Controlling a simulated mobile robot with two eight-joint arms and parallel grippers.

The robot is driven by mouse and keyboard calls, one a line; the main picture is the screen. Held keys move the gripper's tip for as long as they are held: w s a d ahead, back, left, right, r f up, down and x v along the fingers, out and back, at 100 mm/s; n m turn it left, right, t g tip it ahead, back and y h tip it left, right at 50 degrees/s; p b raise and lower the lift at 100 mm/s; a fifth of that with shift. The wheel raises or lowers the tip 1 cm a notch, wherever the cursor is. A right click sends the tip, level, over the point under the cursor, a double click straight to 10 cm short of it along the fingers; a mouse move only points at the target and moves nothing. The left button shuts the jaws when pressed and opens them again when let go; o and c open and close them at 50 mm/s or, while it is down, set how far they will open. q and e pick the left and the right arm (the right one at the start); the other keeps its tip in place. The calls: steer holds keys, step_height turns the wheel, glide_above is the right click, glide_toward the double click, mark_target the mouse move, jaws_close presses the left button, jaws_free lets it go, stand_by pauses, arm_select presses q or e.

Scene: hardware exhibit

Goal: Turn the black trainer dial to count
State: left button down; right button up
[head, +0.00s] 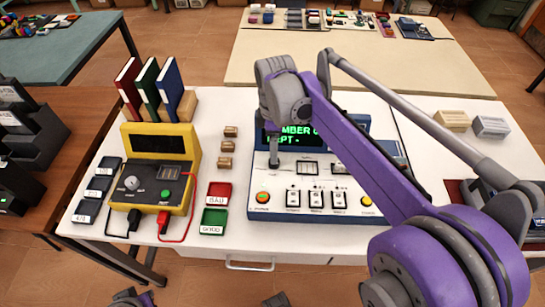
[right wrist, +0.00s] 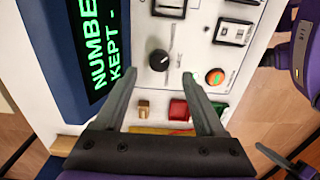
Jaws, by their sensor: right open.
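The blue trainer (head: 257,190) with a white panel stands on the white table. Its screen (head: 300,133) shows green text, partly covered by my right arm. The black dial (right wrist: 160,60) shows in the right wrist view, a round knob with a pale mark. My right gripper (right wrist: 160,78) is open and empty. Its two fingers are spread over the panel, with the dial seen between and just beyond the tips; I cannot tell whether they touch it. In the head view this gripper (head: 273,163) points down at the panel's left part.
An orange-green button (right wrist: 215,76) sits near the dial, with several switches (head: 315,199) beside it. Left of the trainer are small wooden blocks (head: 227,147), a red tray (head: 219,184), a green tray (head: 204,231) and a yellow tester (head: 195,150) with cables.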

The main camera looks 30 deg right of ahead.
step_height(320, 180, down, 5)
steer(key=shift+f+b, duration=0.2)
steer(key=shift+b, duration=0.1)
jaws_close()
